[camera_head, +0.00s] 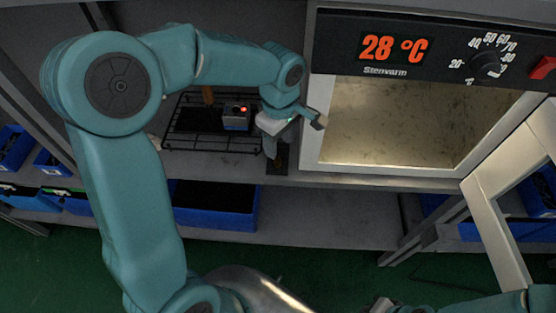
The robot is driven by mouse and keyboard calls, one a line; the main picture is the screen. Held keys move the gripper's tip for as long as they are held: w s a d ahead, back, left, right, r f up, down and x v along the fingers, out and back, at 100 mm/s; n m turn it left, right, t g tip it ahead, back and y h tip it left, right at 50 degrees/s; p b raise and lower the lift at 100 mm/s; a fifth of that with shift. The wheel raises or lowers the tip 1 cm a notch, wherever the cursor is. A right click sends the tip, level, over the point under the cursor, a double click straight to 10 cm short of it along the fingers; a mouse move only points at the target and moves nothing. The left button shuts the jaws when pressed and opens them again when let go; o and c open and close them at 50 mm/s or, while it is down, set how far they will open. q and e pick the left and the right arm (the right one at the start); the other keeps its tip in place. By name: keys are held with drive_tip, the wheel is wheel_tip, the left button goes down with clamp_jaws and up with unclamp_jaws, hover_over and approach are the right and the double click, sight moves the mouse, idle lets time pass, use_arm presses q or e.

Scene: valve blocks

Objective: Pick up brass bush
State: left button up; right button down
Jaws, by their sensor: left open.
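My left gripper (292,138) is open, its fingers spread, low over the front of the shelf beside the oven. A small brassy spot (282,160), probably the brass bush, shows at a small dark pad (277,169) just below the gripper. The gripper partly hides it, and its shape is too small to make out. No clear gap between finger and bush can be judged. My right gripper is not in view; only bits of my right arm show at the bottom right edge.
An oven (410,122) reading 28 °C stands right of the gripper, its door (500,205) swung open. Blue bins (215,205) sit on the shelf below.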

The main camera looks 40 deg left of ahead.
sight(277, 159)
use_arm(q)
drive_tip(key=f, duration=0.6)
drive_tip(key=shift+a+f+p, duration=0.25)
drive_tip(key=shift+f+p, duration=0.05)
drive_tip(key=shift+s, duration=0.1)
clamp_jaws()
